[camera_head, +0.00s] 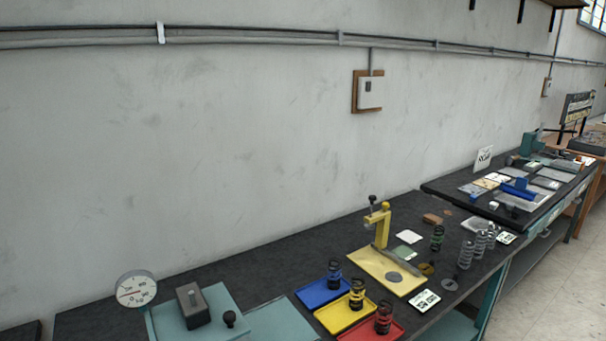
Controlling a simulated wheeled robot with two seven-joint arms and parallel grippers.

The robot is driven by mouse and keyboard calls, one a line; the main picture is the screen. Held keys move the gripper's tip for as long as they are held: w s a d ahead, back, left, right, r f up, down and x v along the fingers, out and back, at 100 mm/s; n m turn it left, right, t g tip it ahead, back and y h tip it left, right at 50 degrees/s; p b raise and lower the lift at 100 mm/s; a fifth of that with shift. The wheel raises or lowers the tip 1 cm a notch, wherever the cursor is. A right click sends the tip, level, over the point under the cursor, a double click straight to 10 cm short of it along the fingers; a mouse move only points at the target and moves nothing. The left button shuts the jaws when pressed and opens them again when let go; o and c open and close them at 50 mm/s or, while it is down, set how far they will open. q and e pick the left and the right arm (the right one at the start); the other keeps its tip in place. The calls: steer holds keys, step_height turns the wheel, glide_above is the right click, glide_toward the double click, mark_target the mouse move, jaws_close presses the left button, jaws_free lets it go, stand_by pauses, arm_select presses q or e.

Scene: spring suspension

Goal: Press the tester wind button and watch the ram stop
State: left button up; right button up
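A yellow press-like stand (382,226) with a dark knob on top stands on a yellow base plate (388,271) on the dark bench. At the lower left, a teal plate (218,299) carries a dark grey block (193,305) and a small black knob (230,319). A round white dial gauge (136,289) with a red needle stands beside it. I cannot tell which part is the wind button, and no ram is clearly visible. Neither of my grippers is in view.
Blue (322,293), yellow (345,314) and red (372,331) trays hold dark-topped springs in front of the stand. Loose springs (466,254) and small cards (424,300) lie to its right. A second bench (450,188) with a blue tool extends right. The wall runs behind.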

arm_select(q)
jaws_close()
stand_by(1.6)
